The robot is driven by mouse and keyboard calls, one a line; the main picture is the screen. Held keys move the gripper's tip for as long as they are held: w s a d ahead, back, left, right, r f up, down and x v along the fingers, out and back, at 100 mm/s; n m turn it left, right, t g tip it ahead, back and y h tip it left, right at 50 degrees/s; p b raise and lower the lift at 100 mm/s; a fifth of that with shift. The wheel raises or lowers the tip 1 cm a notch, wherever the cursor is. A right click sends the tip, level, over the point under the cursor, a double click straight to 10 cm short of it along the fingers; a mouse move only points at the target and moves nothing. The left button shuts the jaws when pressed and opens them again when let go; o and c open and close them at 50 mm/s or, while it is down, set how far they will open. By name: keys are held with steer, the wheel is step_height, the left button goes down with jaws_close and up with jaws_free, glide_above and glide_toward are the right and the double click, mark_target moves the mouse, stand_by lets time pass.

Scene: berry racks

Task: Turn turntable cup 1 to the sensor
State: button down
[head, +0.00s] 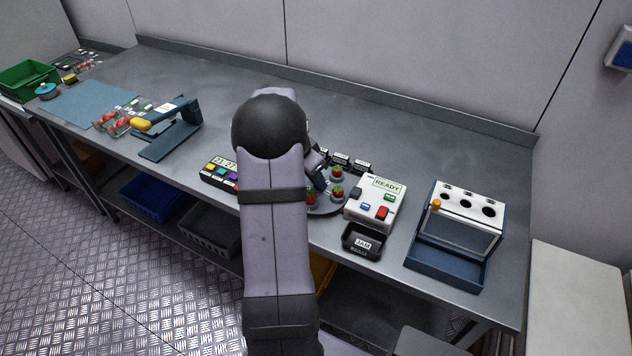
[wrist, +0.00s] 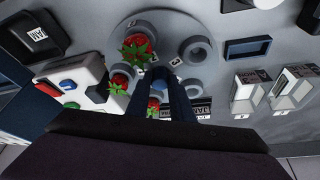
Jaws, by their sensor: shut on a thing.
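The round turntable (wrist: 166,36) lies under my gripper in the wrist view. In the head view its dark rim (head: 325,211) shows just right of my arm. Grey cups stand around it: one holds a strawberry (wrist: 136,50), another strawberry (wrist: 119,83) sits beside it, and a third is partly behind my fingers. One cup (wrist: 197,50) is empty. A small number is printed near it; I cannot tell which cup is 1. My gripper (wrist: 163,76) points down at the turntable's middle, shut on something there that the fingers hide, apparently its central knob.
A white sensor box (head: 376,203) reading READY stands right of the turntable, with a black JAM tray (head: 363,241) in front. A timer box (head: 221,173) is at left. A white-and-blue rack (head: 460,220) stands at far right.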

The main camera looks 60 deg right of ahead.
steer(key=shift+n+t+b, duration=0.3)
steer(key=shift+n+b, duration=0.05)
steer(key=shift+n, duration=0.55)
steer(key=shift+r, duration=0.1)
steer(key=c, duration=1.6)
jaws_free()
steer(key=shift+o, duration=0.2)
steer(key=b+v, duration=0.1)
steer(key=v, duration=0.6)
steer(key=shift+a+b, duration=0.2)
steer(key=shift+b, duration=0.2)
steer(key=shift+r, duration=0.2)
step_height(320, 180, up, 11)
steer(key=p, duration=0.8)
steer(key=shift+f, duration=0.15)
